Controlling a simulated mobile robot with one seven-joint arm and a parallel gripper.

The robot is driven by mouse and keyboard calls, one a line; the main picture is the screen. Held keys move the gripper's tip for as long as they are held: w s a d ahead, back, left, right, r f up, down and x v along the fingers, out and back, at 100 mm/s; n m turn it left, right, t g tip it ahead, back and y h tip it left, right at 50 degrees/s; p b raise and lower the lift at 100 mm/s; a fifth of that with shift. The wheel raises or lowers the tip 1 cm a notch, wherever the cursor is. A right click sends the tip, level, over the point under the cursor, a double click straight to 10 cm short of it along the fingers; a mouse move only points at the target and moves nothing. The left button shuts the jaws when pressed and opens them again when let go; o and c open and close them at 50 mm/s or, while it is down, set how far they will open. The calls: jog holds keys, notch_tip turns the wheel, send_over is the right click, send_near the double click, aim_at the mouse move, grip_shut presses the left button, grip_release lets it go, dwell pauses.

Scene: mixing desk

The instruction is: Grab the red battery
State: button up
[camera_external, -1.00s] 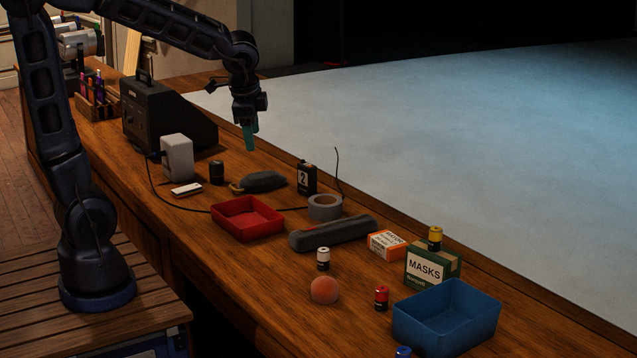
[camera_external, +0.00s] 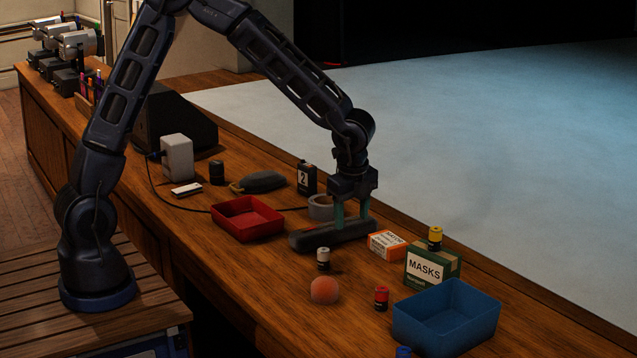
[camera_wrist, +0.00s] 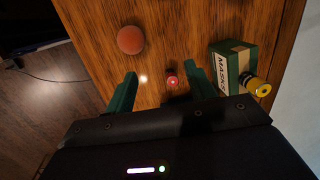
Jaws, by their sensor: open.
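The red battery (camera_external: 381,298) stands upright on the wooden desk, between the orange ball and the blue tray. In the wrist view the red battery (camera_wrist: 173,82) shows from above, between the two green fingertips in the picture and beyond them. My gripper (camera_external: 352,222) is open and empty, its green fingers over the dark grey case (camera_external: 310,238), up and left of the battery in the external view. Whether the fingers touch the case cannot be told. The wrist view shows both fingers of my gripper (camera_wrist: 160,82) spread apart.
A white battery (camera_external: 323,259) and the orange ball (camera_external: 325,290) stand left of the red battery. The MASKS box (camera_external: 433,265) bears a yellow battery (camera_external: 435,238). The blue tray (camera_external: 446,331) is close on the right. A small orange-white box (camera_external: 387,245) lies behind.

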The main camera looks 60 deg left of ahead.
aim_at(383, 288)
jog(key=d+f+m, duration=0.1)
jog(key=d+f, duration=0.2)
jog(key=w+d+f+m, duration=0.1)
jog(key=d+f, duration=0.1)
jog(key=d, duration=0.1)
jog(key=w+d+f+m+g+h, duration=0.1)
jog(key=d+f, duration=0.2)
jog(key=shift+w+f, duration=0.1)
jog(key=shift+f, duration=0.2)
notch_tip(383, 288, down, 5)
jog(key=shift+d+f, duration=0.1)
jog(key=shift+f, duration=0.1)
jog(key=shift+w+f, duration=0.2)
jog(key=shift+f, duration=2.5)
jog(key=c, duration=1.1)
